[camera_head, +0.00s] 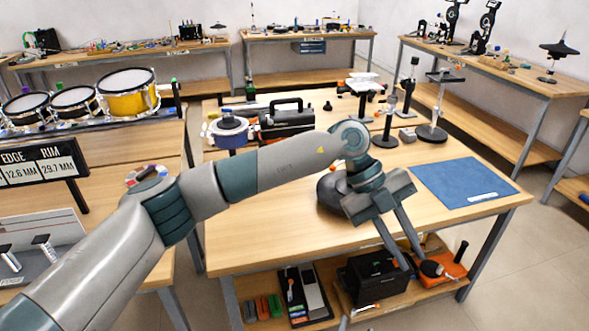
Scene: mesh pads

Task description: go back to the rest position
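My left arm comes in from the lower left and reaches across the front of the middle table (260,240). My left gripper (414,263) points down at the table's front edge. Its two long grey fingers are apart, and I see nothing held between them. The lower shelf and its things show behind the fingertips. A dark grey rounded object (329,192) on the table is partly hidden behind my gripper's wrist. I do not make out my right gripper in this view.
A blue mat (460,184) lies at the table's right. Stands (432,132), a black toolbox (287,121) and a blue-purple pot (229,132) stand farther back. Drums (128,95) are at the left. A black box (372,278) and an orange tool (452,268) are on the shelf below.

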